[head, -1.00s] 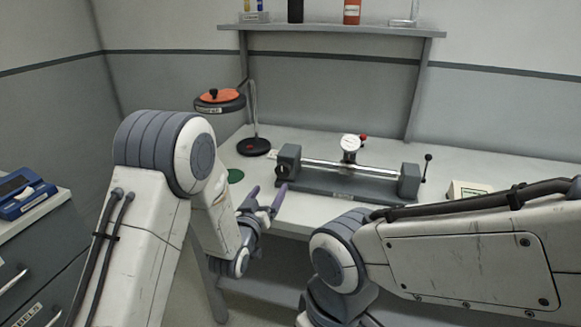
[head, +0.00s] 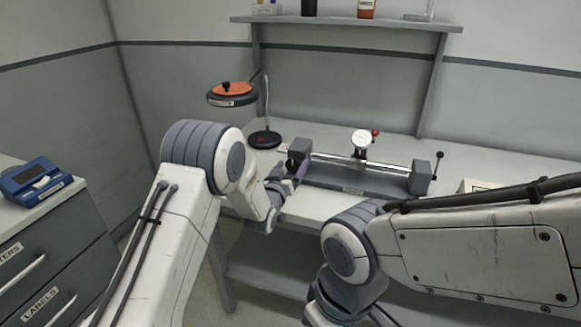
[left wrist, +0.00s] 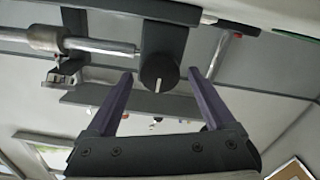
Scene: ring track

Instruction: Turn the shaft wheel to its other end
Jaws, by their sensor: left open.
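The shaft wheel (left wrist: 157,74) is a dark round knob with a white mark line, on the end block of the shaft fixture. In the left wrist view the mark points roughly up and down in the picture. My left gripper (left wrist: 160,80) is open, one purple finger on each side of the wheel, with gaps showing; I cannot tell how deep the fingers reach. In the head view my left gripper (head: 293,174) is at the fixture's left end and hides most of the wheel there. The steel shaft (head: 335,159) runs between two grey end blocks. My right gripper is out of view.
A dial gauge (head: 362,142) with a red knob stands behind the shaft. A black-knobbed lever (head: 438,160) rises at the right end block (head: 420,178). An orange-topped lamp (head: 231,93) stands at the back left. My right arm crosses the lower right.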

